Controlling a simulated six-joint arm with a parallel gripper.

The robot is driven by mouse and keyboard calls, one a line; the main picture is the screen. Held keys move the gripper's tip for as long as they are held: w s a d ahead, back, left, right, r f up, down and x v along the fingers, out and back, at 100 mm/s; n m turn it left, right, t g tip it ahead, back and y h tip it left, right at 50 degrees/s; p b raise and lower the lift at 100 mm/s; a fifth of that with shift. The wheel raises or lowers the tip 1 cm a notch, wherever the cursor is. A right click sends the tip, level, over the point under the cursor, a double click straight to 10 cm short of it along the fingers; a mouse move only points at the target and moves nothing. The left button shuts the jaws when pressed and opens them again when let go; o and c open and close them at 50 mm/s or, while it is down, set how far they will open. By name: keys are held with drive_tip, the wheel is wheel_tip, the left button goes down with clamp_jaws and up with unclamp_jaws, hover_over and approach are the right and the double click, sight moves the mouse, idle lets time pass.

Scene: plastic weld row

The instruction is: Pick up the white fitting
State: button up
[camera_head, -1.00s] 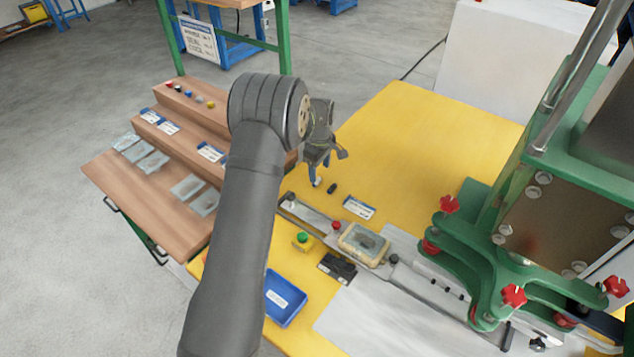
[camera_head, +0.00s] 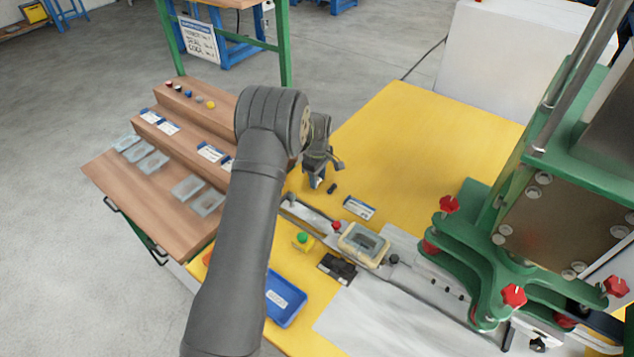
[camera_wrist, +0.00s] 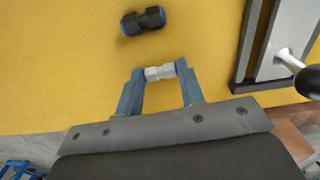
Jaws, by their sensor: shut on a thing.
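The white fitting (camera_wrist: 160,73) is a small light-coloured piece lying crosswise between the blue fingertips of my gripper (camera_wrist: 160,76) in the wrist view. The fingers touch it at both ends and are shut on it. In the head view my gripper (camera_head: 317,183) is low over the yellow table (camera_head: 420,130), left of its middle. The fitting is hard to make out there. I cannot tell whether it still touches the table.
A black fitting with blue ends (camera_wrist: 143,21) lies close by and also shows in the head view (camera_head: 332,188). A metal rail (camera_wrist: 268,45) with a black knob runs at the right of the wrist view.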

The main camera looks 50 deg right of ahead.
drive_tip(key=shift+r, duration=0.45)
drive_tip(key=r, duration=0.3)
drive_tip(key=shift+s+r, duration=0.35)
drive_tip(key=shift+r, duration=0.05)
drive_tip(key=s+a+r, duration=0.1)
drive_tip(key=s+r, duration=0.5)
drive_tip(key=s, duration=0.5)
drive_tip(key=s+a+m, duration=1.2)
drive_tip(key=s+m, duration=0.1)
drive_tip(key=m, duration=0.6)
drive_tip(key=shift+a+f, duration=0.2)
drive_tip(key=shift+f, duration=2.25)
drive_tip(key=shift+f, duration=0.15)
